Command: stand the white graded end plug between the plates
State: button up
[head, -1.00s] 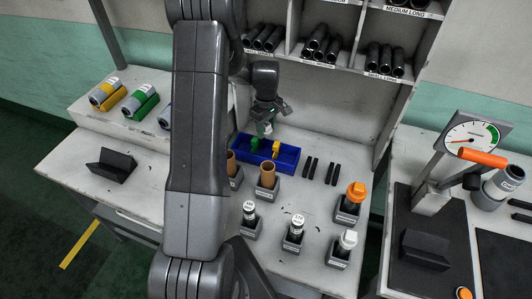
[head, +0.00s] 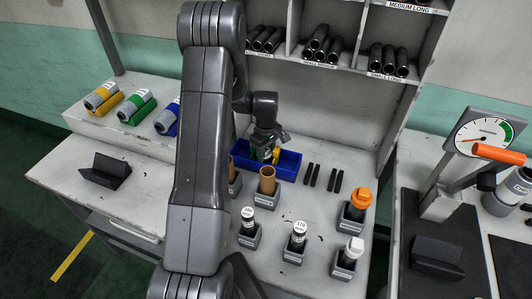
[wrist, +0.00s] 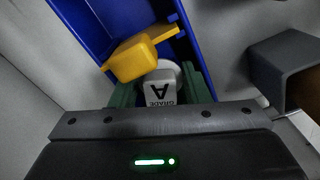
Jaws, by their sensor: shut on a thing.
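The white end plug, marked "GRADE A" (wrist: 160,90), sits between the dark green fingers of my gripper (wrist: 160,80) in the wrist view. The fingers are shut on it. In the head view my gripper (head: 264,152) is low over the left part of the blue tray (head: 290,175), and the plug cannot be made out clearly. A yellow plug (wrist: 132,60) lies in the tray just beyond the white one. Narrow black upright pieces (head: 310,175) stand in pairs on the table right of the tray; I cannot tell whether these are the plates.
Brown tubes in grey holders (head: 267,180) stand in front of the tray. White-topped holders (head: 298,235) and an orange-capped one (head: 358,203) stand nearer. A shelf of black tubes (head: 320,45) is behind. A gauge press (head: 480,135) stands at right.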

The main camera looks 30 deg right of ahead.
jog(key=shift+f+b, duration=0.45)
jog(key=shift+f, duration=0.15)
jog(key=o, duration=0.7)
jog(key=shift+c, duration=0.2)
jog(key=shift+r, duration=0.2)
notch_tip(320, 180, up, 13)
jog(key=p, duration=0.7)
jog(key=shift+p, duration=0.35)
jog(key=shift+f, duration=0.1)
notch_tip(320, 180, down, 13)
jog(key=b, duration=0.7)
jog(key=shift+f+b, duration=0.15)
jog(key=shift+b, duration=0.15)
jog(key=shift+r, duration=0.3)
